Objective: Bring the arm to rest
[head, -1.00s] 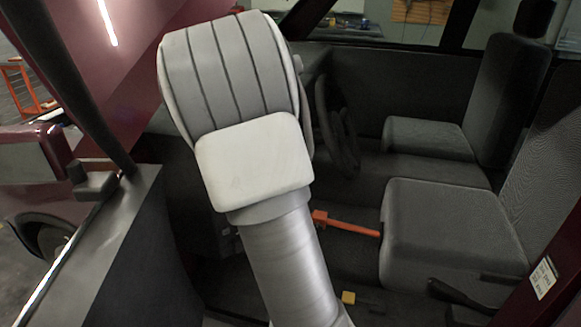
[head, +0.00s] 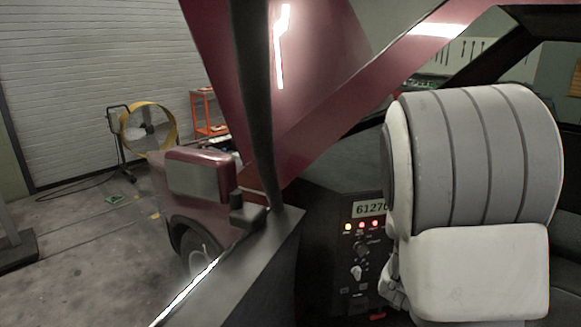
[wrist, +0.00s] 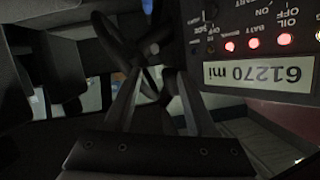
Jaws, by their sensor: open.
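My arm (head: 480,160) fills the right side of the head view, with its grey ribbed joint and white cover close to the camera. My gripper is hidden behind it in that view. In the wrist view my gripper (wrist: 158,82) shows with its two dark fingers apart and nothing seen between them. It is inside the vehicle's cab, near the dashboard panel (wrist: 258,72), which shows upside down on the right. I cannot tell whether the fingers touch anything.
In the head view the instrument panel (head: 362,245) has lit red lamps and an odometer, just left of my arm. The door edge and pillar (head: 255,110) stand left of it. A side mirror (head: 200,175) and a yellow fan (head: 148,128) are farther left.

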